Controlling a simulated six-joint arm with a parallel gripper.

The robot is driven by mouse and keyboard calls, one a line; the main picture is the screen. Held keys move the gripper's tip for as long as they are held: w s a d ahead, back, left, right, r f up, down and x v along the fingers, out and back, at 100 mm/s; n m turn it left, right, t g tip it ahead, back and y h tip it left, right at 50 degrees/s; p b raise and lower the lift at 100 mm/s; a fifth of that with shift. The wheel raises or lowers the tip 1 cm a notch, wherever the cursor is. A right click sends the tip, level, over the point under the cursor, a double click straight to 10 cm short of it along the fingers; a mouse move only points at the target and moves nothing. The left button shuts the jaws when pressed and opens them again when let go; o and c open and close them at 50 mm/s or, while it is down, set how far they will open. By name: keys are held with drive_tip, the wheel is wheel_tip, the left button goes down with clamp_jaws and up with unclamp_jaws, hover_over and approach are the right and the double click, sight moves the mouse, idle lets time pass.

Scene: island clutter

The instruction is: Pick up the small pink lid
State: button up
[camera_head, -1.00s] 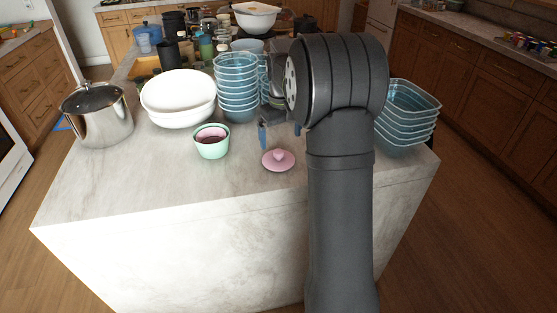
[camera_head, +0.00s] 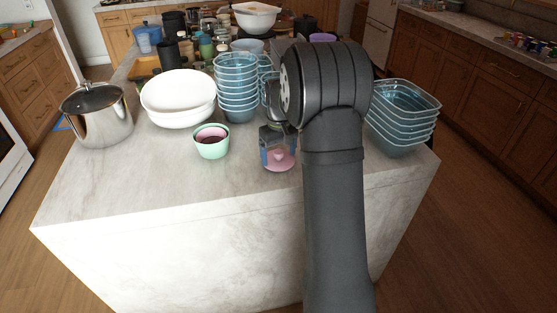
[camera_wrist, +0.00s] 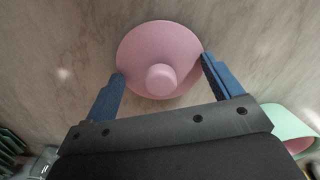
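The small pink lid (camera_head: 279,161) lies on the pale marble island top near its front edge, knob up. In the wrist view the lid (camera_wrist: 158,52) shows as a round pink disc with a knob at its middle. My gripper (camera_head: 279,155) is low over the lid, with its two blue fingers apart. In the wrist view the gripper (camera_wrist: 160,78) is open, one finger on each side of the knob, with the fingertips by the lid's rim. I cannot tell whether the fingers touch it. Part of the lid is hidden behind the gripper in the head view.
A mint-green cup (camera_head: 211,148) stands left of the lid; its edge shows in the wrist view (camera_wrist: 293,122). Stacked blue containers (camera_head: 237,98), white bowls (camera_head: 178,115) and a steel pot (camera_head: 98,118) stand behind and left. More blue containers (camera_head: 402,128) stand right. The front left counter is clear.

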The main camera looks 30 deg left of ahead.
drive_tip(key=shift+s+d+f, duration=0.1)
drive_tip(key=shift+f, duration=0.05)
drive_tip(key=c, duration=1.6)
drive_tip(key=shift+o, duration=0.2)
